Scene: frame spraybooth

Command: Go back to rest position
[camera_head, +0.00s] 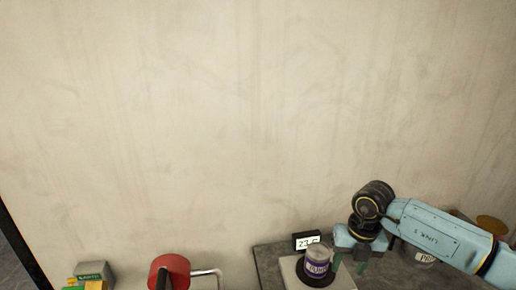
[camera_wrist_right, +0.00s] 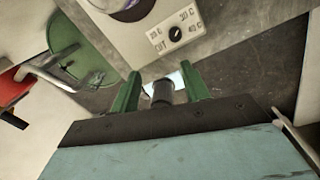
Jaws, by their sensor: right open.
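My right gripper (camera_head: 350,262) is at the lower right in the head view, pointing down, just right of a can with a purple label (camera_head: 317,262). The can stands upright on a dark round plate of a pale heater unit (camera_head: 345,279). In the wrist view the green fingers of my right gripper (camera_wrist_right: 161,90) are spread apart. A short dark cylinder (camera_wrist_right: 162,93) shows between them; I cannot tell what it is. The heater's dial (camera_wrist_right: 176,33) with temperature marks lies beyond the fingers. My left gripper is not in view.
A small display (camera_head: 306,241) stands behind the can. Another can (camera_head: 418,258) is partly hidden by my right arm. A bare pale wall (camera_head: 220,120) fills the upper view.

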